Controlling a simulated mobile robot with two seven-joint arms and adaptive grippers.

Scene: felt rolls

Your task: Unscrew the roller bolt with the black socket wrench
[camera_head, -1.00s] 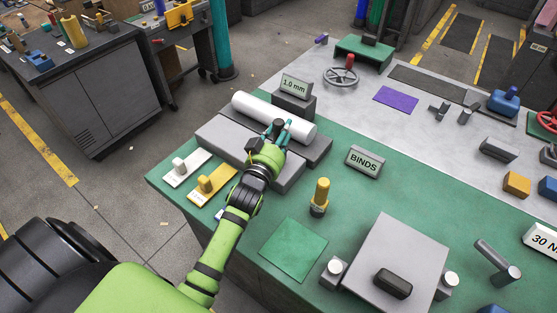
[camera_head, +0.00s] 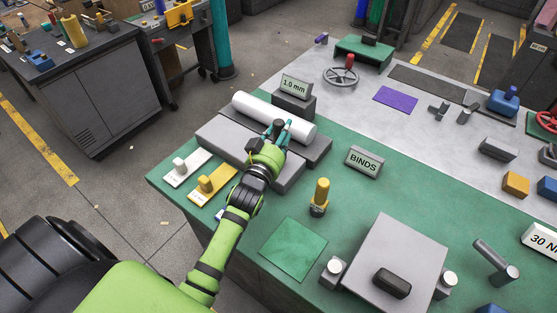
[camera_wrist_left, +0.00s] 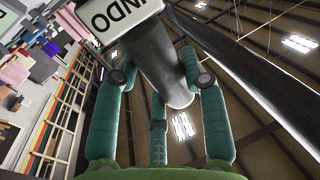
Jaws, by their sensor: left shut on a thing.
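The white roller (camera_head: 258,109) lies across a grey block stand (camera_head: 222,134) at the green bench's far left. My left gripper (camera_head: 281,129), with teal fingers, is at the roller's near side. It is shut on a dark grey cylinder (camera_wrist_left: 165,70), which appears to be the black socket wrench; its dark top (camera_head: 279,124) shows between the fingers. My right gripper is not in view.
A "1.0 mm" display (camera_head: 295,87) stands behind the roller and a "BINDS" sign (camera_head: 364,161) to the right. White (camera_head: 187,169) and yellow (camera_head: 212,183) handled pieces lie left of my arm. The green bench between has bare room.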

